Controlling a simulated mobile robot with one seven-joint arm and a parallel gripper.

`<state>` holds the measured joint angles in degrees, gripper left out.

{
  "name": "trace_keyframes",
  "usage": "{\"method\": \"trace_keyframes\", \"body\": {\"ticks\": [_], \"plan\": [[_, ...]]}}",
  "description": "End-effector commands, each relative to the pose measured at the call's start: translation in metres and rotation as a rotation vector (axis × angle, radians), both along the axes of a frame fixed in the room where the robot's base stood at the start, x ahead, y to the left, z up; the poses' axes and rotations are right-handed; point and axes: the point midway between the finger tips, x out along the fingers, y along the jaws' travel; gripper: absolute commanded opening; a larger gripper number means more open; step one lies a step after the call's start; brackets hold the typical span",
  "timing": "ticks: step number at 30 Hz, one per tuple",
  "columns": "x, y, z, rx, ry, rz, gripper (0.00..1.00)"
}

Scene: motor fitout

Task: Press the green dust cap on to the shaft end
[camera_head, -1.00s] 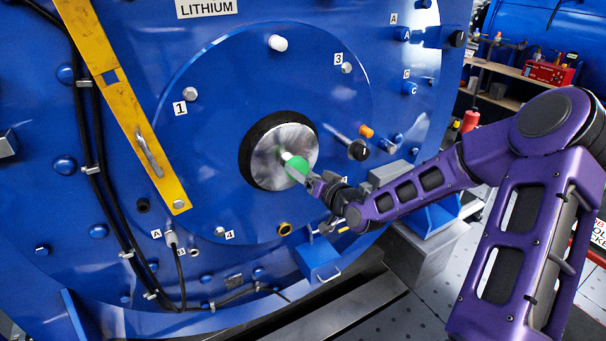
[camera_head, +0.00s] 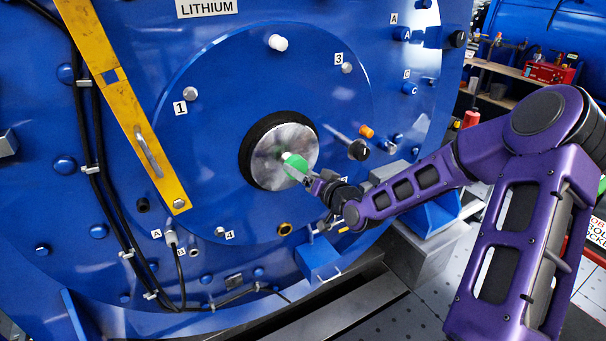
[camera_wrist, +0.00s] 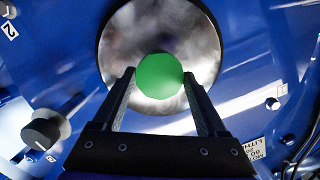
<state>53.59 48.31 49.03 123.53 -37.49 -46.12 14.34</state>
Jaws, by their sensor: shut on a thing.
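The green dust cap (camera_head: 294,165) is between the fingertips of my gripper (camera_head: 303,174), which is shut on it. In the wrist view the round green cap (camera_wrist: 161,81) sits between the two finger ends of my gripper (camera_wrist: 164,88), in front of the polished metal disc. The shaft end (camera_head: 285,157) shows as a small pale bit just left of the cap, at the middle of the metal disc (camera_head: 268,165). The cap hides most of the shaft end, and in the wrist view all of it. I cannot tell how far the cap is over it.
A round blue cover (camera_head: 215,130) with bolts surrounds the disc's black ring. A yellow bar (camera_head: 125,110) with a handle runs down the left. A black knob (camera_head: 358,150) on a rod and an orange cap (camera_head: 366,131) stick out right of the disc. A blue box (camera_head: 319,257) stands below.

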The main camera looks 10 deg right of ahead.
Motion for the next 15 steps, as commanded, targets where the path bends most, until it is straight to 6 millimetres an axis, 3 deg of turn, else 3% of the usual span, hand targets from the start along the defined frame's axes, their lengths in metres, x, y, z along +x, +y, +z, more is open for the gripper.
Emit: {"method": "trace_keyframes", "body": {"ticks": [15], "plan": [[0.013, 0.004, 0.000, 0.000, -0.001, -0.001, 0.23]]}}
